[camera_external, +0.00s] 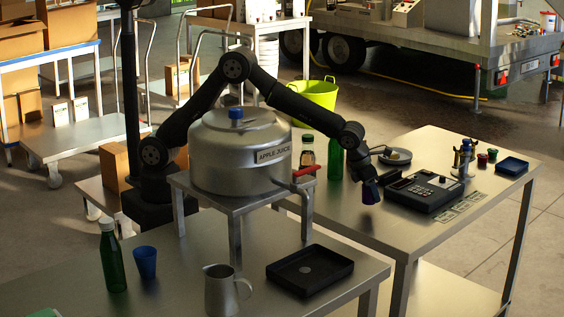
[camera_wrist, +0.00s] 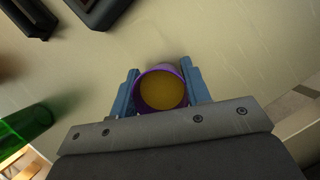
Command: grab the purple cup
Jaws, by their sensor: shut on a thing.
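The purple cup (camera_wrist: 161,88) is between the two blue fingers of my gripper (camera_wrist: 160,95) in the wrist view. It has a purple rim and an orange-brown inside. The fingers are shut on its two sides. In the external view, my gripper (camera_external: 369,188) points down at the left part of the right-hand steel table, with the dark purple cup (camera_external: 370,193) at its tip. Whether the cup's base touches the table cannot be told.
On this table (camera_external: 400,225), a dark keypad device (camera_external: 424,190) stands right of the cup and a green bottle (camera_external: 335,158) behind left. A scale (camera_external: 395,156), small cups (camera_external: 487,156) and a blue tray (camera_external: 512,166) are farther back. A large juice kettle (camera_external: 238,155) stands left.

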